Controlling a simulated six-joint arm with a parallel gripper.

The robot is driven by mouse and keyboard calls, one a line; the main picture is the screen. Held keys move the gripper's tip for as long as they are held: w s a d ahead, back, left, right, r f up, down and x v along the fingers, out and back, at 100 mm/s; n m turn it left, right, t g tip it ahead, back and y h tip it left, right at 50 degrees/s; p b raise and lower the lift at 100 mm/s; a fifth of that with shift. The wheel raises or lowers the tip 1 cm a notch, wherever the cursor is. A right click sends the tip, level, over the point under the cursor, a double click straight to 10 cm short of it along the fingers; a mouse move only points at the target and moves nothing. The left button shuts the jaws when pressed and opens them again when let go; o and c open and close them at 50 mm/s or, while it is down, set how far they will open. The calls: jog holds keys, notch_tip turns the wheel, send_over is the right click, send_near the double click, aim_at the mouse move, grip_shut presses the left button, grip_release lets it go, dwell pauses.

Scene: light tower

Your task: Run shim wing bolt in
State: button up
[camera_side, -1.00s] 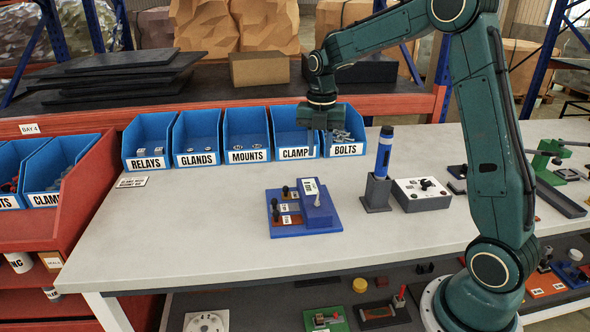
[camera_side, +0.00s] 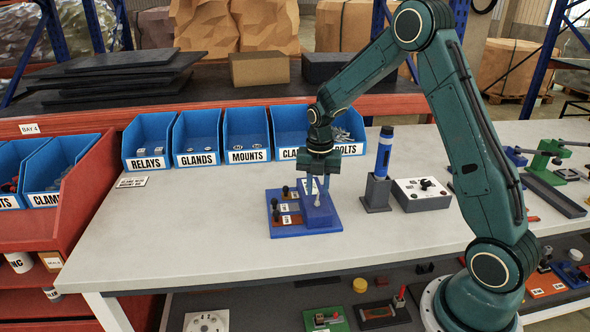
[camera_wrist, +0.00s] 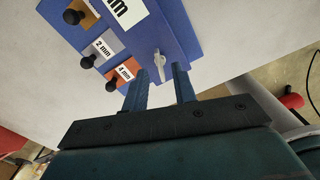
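The shim fixture (camera_side: 284,228) is a blue base with a raised blue block (camera_side: 321,215) at its right side. Labelled shims with black knobs sit at its left; the wrist view shows "2 mm" (camera_wrist: 104,48) and "4 mm" (camera_wrist: 124,74) labels. A pale grey wing bolt (camera_wrist: 160,64) stands at the block's face in the wrist view. My gripper (camera_side: 318,186) points down over the block; its two fingers are apart, and in the wrist view the fingertips (camera_wrist: 161,76) lie on either side of the wing bolt, with gaps. Whether they touch it cannot be told. The bolt's thread is hidden.
Blue bins (camera_side: 195,150) line the table's back edge behind my gripper. A blue cylindrical tool in a dark holder (camera_side: 377,195) and a grey box with a knob (camera_side: 424,197) stand just right of the fixture. The table (camera_side: 170,235) left of it is clear.

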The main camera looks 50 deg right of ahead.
jog(key=shift+f, duration=0.9)
grip_shut()
